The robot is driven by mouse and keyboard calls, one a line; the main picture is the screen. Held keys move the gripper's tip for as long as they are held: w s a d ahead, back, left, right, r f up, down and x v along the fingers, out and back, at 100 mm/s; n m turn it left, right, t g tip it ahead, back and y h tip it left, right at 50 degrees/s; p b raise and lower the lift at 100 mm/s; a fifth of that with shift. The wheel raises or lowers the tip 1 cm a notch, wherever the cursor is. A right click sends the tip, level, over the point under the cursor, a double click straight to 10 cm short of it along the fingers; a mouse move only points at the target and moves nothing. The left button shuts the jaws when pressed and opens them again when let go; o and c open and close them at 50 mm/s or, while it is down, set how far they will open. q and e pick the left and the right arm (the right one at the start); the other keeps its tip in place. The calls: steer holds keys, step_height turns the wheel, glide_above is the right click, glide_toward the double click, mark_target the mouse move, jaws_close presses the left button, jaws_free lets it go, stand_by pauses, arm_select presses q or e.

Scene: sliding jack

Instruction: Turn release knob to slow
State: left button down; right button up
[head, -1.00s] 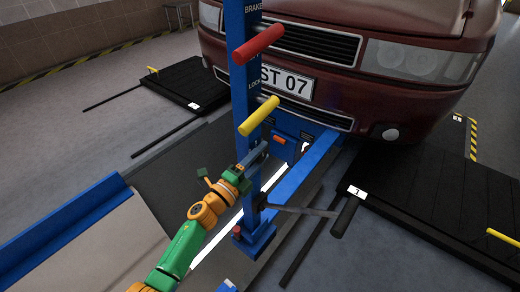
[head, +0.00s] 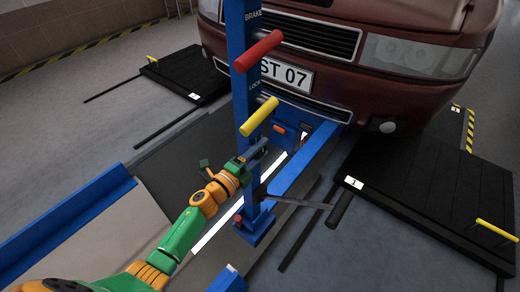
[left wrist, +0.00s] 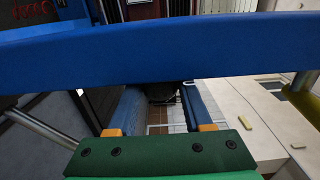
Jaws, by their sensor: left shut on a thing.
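The blue post (head: 247,100) stands in front of the red car. It carries a red handle (head: 257,50), a yellow handle (head: 261,116) below it, and a lower lever with a black grip (head: 340,210). My left gripper (head: 256,150) is at the post, below the yellow handle and above the lever. I see no clear release knob. My right gripper is out of view.
A small red knob (head: 238,218) sits low near the post's foot. Black ramps (head: 420,190) lie on both sides. The car bumper (head: 340,95) is close behind the post. A blue rail (head: 65,225) edges the pit at left.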

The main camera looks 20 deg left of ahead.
arm_select(q)
steer(key=shift+c, duration=1.6)
jaws_free()
steer(key=shift+s+a, duration=0.15)
steer(key=shift+s, duration=0.2)
steer(key=p+v, duration=0.1)
steer(key=v, duration=0.5)
steer(key=shift+s, duration=0.15)
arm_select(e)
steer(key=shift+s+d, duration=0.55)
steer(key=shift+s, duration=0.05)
